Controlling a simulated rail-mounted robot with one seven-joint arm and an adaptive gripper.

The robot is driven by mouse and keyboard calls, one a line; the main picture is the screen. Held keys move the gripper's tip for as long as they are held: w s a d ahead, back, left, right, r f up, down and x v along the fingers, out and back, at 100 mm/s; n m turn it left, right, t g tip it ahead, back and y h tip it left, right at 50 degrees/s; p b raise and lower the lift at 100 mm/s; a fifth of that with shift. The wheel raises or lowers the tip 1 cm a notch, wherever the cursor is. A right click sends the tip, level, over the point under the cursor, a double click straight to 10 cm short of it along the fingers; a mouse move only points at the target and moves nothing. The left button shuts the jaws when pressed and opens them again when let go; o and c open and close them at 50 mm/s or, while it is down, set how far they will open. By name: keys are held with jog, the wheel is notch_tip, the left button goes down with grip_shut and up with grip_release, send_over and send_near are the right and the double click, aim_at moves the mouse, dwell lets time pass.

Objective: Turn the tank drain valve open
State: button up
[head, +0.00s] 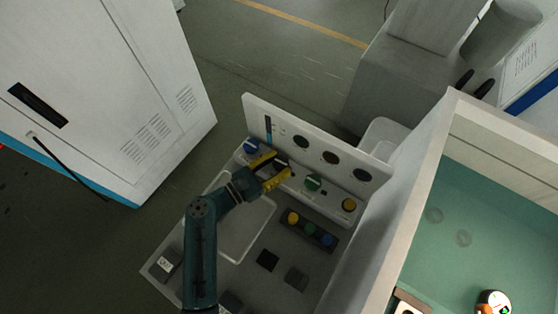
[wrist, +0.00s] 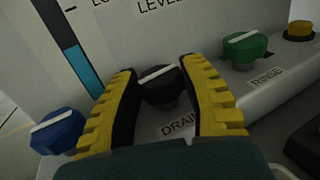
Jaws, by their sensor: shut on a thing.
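The drain valve is a black knob (wrist: 160,90) with a white pointer line, above a label that reads DRAIN, partly covered. Its line slants up to the right in the wrist view, much like the lines on the neighbouring knobs. My gripper (wrist: 162,76) has its yellow ribbed fingers on both sides of the knob and is shut on it. In the head view my gripper (head: 273,167) reaches the panel ledge from the lower left, and its fingers mostly hide the black knob.
A blue knob (wrist: 57,130) sits close left of my fingers. A green knob (wrist: 245,48), labelled RINSE, and a yellow knob (head: 349,204) are to the right. The upright panel (head: 316,135) stands just behind. A water tank (head: 455,215) is at the right, a white cabinet (head: 120,90) at the left.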

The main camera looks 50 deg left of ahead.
jog(key=n+y+p, duration=0.1)
jog(key=y, duration=0.1)
jog(key=n+y+p, duration=0.1)
jog(key=y, duration=0.1)
jog(key=n+y+p, duration=0.1)
jog(key=shift+d+r+n+g+y, duration=0.15)
jog(key=shift+d+n+g+y, duration=0.15)
jog(key=shift+n+y, duration=0.1)
jog(key=shift+n+g+y+p, duration=1.1)
jog(key=shift+n+y, duration=0.8)
jog(key=shift+y, duration=0.8)
jog(key=shift+a+f+g+y, duration=0.1)
jog(key=shift+f+g+y, duration=0.1)
jog(key=shift+g+y, duration=0.1)
jog(key=o, duration=1.2)
jog(key=shift+w, duration=0.1)
jog(key=v, duration=1.2)
